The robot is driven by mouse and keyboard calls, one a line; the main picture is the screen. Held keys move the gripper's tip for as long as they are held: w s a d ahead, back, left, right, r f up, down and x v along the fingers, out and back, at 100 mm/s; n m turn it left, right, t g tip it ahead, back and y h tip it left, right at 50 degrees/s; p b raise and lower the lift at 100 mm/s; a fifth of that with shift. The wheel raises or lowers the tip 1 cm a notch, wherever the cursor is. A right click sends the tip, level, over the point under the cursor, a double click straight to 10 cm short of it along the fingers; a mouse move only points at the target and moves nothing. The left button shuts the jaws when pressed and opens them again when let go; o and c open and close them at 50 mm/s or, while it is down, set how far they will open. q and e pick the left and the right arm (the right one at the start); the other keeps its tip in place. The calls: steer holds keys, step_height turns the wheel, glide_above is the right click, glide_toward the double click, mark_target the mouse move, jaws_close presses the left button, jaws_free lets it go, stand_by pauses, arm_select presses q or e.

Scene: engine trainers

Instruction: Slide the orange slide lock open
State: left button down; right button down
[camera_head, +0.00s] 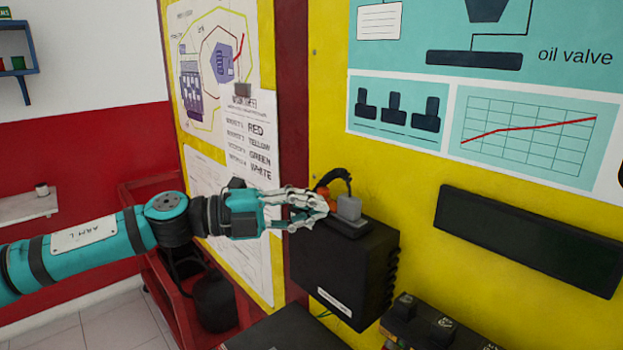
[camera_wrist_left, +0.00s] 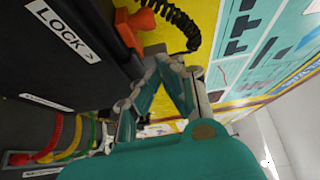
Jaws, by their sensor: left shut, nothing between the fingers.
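The orange slide lock (camera_head: 325,194) shows as a small orange piece on top of the black box (camera_head: 345,265) on the yellow wall, partly hidden behind my left gripper. In the left wrist view the orange piece (camera_wrist_left: 140,22) stands at the box's edge, close to a white label reading LOCK with an arrow. My left gripper (camera_head: 324,206) is shut and empty, with its fingertips right beside the orange piece. In the left wrist view the fingers (camera_wrist_left: 168,62) are just below it. I cannot tell whether they touch it. My right gripper is not in view.
A black coiled cable (camera_wrist_left: 182,22) rises by the orange piece. A grey block (camera_head: 349,208) sits on the box's top, to the right of my fingertips. A black wall bar (camera_head: 525,240) is at the right. Colored hoses (camera_wrist_left: 70,140) show below in the left wrist view.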

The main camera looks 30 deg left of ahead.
arm_select(q)
steer(key=shift+w+a+f+p, duration=0.1)
steer(key=shift+w+a+p, duration=0.1)
steer(key=shift+w+p, duration=0.25)
steer(key=shift+w+a+p, duration=0.15)
steer(key=shift+w+p, duration=0.25)
steer(key=shift+w, duration=0.05)
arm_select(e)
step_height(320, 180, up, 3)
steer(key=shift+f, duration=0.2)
arm_select(q)
steer(key=a, duration=0.1)
steer(key=w+a+b, duration=0.1)
steer(key=shift+a, duration=0.3)
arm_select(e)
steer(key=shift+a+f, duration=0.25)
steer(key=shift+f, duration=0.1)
arm_select(q)
steer(key=shift+s, duration=0.1)
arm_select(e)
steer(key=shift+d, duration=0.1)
